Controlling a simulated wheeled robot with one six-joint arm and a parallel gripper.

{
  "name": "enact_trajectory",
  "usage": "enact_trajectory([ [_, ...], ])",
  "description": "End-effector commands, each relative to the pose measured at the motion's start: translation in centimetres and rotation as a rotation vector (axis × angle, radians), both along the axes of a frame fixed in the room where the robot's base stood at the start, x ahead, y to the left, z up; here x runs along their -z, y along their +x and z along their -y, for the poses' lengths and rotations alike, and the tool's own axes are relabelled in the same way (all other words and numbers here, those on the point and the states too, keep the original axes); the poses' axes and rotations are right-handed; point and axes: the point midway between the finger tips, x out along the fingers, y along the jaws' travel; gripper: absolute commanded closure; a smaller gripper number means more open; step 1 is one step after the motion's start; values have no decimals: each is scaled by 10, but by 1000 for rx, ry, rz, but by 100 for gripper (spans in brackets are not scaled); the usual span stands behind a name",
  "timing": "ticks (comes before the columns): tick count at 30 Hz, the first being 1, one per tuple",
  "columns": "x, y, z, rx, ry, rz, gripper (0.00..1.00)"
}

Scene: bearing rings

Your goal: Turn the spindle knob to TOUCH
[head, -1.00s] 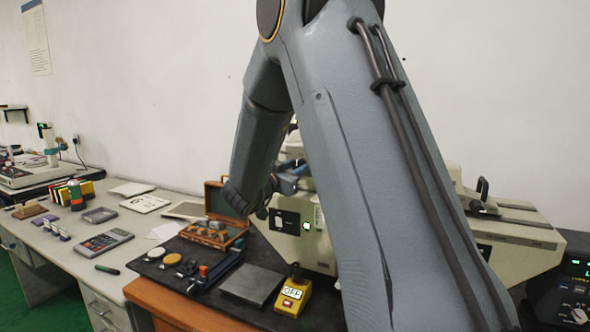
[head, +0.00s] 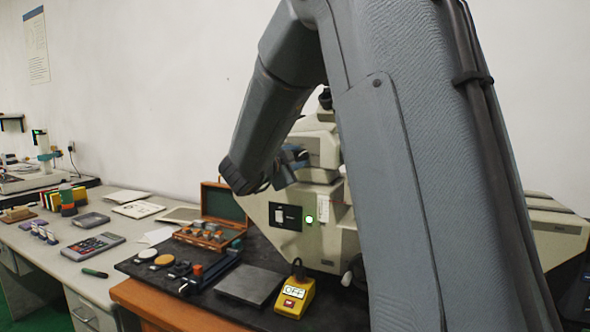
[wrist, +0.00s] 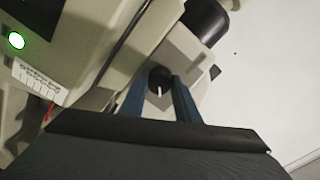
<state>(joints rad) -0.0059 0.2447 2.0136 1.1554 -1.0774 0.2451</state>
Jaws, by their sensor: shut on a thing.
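The spindle knob (wrist: 160,76) is a small black round knob with a white pointer line, on the cream machine (wrist: 100,65). In the wrist view the two blue fingers of my gripper (wrist: 159,97) stand on either side of it and are shut on it. The pointer line looks about upright in that view. I cannot read a TOUCH mark near it. In the head view my gripper (head: 291,162) is at the upper body of the cream machine (head: 333,215), and the knob itself is hidden there.
A lit green lamp (head: 309,219) is on the machine front. A yellow box (head: 295,298) with an OFF display and a grey plate (head: 248,285) lie before it on the dark mat. An open wooden case (head: 224,204) stands to the left. My arm hides the machine's middle.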

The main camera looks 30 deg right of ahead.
Motion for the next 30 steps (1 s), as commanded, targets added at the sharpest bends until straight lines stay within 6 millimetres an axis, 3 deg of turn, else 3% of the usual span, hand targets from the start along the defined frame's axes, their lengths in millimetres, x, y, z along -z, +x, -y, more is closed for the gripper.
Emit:
enact_trajectory([
  [18, 2, 0, 1, 1, 337, 434, 94],
  [30, 1, -1, 1, 2, 446, 573, 94],
])
